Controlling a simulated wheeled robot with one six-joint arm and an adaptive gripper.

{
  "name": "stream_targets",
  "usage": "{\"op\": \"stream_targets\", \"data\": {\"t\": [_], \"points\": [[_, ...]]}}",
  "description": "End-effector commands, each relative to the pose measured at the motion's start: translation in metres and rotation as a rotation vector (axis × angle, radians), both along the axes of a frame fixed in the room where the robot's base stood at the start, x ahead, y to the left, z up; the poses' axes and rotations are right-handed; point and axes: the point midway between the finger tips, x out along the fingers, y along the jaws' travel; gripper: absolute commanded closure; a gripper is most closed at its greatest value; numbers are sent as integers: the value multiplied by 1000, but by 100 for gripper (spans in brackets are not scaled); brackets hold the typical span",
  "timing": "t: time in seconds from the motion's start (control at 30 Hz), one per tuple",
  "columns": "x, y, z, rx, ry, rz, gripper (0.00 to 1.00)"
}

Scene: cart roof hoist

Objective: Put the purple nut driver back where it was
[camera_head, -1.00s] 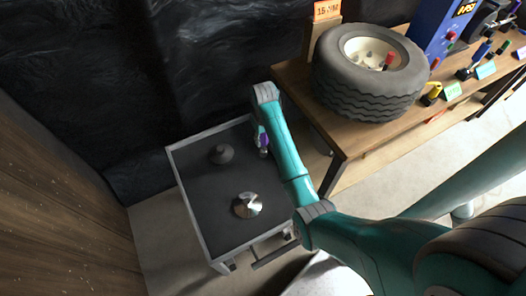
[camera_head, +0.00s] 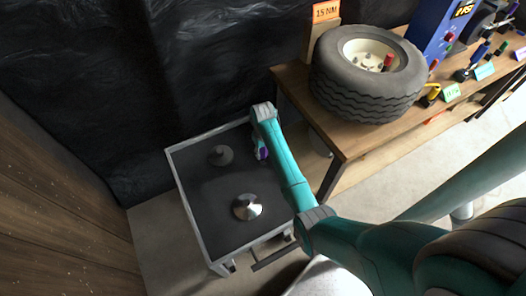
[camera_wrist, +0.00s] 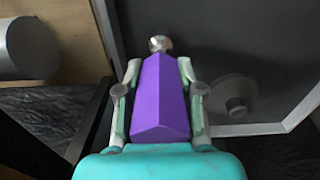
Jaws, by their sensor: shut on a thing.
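The purple nut driver (camera_wrist: 160,98) is held between the two fingers of my gripper (camera_wrist: 160,68), which is shut on its handle. Its metal end (camera_wrist: 160,43) points away from the wrist camera, past the fingertips. In the head view my gripper (camera_head: 260,151) is over the right side of the cart's dark top (camera_head: 205,188), partly hidden behind my arm; only a little purple shows there. I cannot tell how far the metal end is above the cart top.
A dark round knobbed piece (camera_head: 220,155) and a shiny metal cone (camera_head: 247,206) sit on the cart top, inside its raised grey rim. The wooden bench (camera_head: 350,143) to the right carries a tyre (camera_head: 365,95), a blue device (camera_head: 440,30) and several labelled tools.

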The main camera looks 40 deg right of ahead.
Motion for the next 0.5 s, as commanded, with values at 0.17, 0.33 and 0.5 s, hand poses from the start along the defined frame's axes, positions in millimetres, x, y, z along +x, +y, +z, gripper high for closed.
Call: {"op": "stream_targets", "data": {"t": [0.17, 0.33, 0.5], "points": [[0, 0, -1, 0, 0, 0, 38], [0, 0, 0, 0, 1, 0, 38], [0, 0, 4, 0, 0, 0, 38]]}}
